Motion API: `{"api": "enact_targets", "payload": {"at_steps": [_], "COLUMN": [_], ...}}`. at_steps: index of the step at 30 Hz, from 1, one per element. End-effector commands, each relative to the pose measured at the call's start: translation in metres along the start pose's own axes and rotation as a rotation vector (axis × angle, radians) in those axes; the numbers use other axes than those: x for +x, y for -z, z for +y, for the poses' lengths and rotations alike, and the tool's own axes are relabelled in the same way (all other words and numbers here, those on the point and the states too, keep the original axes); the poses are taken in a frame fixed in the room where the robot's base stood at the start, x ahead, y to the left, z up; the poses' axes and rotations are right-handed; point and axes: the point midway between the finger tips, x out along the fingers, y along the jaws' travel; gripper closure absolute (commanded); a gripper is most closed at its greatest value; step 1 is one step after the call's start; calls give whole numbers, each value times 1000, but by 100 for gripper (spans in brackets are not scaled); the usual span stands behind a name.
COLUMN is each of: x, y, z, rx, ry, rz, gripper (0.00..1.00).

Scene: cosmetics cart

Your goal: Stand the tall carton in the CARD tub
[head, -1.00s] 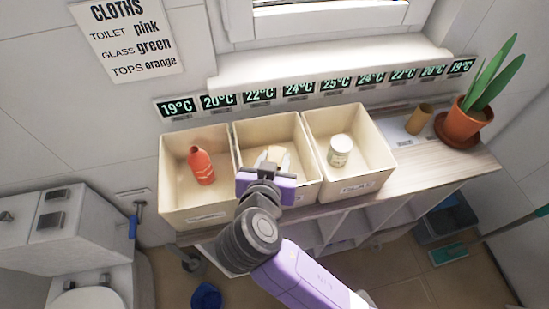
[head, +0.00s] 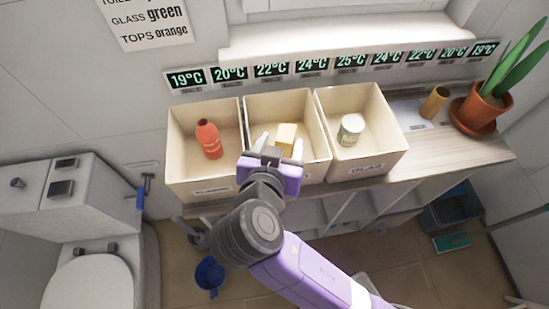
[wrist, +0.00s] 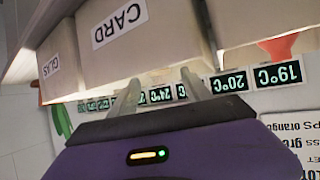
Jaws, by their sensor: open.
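The pale yellow carton (head: 287,134) is inside the middle cream tub (head: 318,151) in the head view, and looks upright; its lower part is hidden. In the wrist view this tub bears the label CARD (wrist: 119,22). My gripper (head: 280,141) is open at the near side of that tub, its pale fingers apart on either side of the carton's near part as seen from the head. I cannot tell whether they touch it. The two fingers also show in the wrist view (wrist: 162,82), which is turned upside down.
The left tub (head: 200,186) holds a red bottle (head: 209,140). The right tub, labelled GLAS (head: 367,168), holds a white jar (head: 351,130). A tan cylinder (head: 435,103) and a potted plant (head: 480,108) stand on the cart's right end. A blue bucket (head: 209,274) is on the floor.

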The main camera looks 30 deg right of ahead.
Motion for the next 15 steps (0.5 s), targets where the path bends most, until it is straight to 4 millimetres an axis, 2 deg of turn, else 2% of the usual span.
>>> {"api": "enact_targets", "payload": {"at_steps": [3,9,15], "x": [-26,-61,-78], "y": [-1,0,0], "z": [-2,-1,0], "rx": [2,3,0], "ry": [6,4,1], "rz": [2,1,0], "gripper": [43,43,43]}}
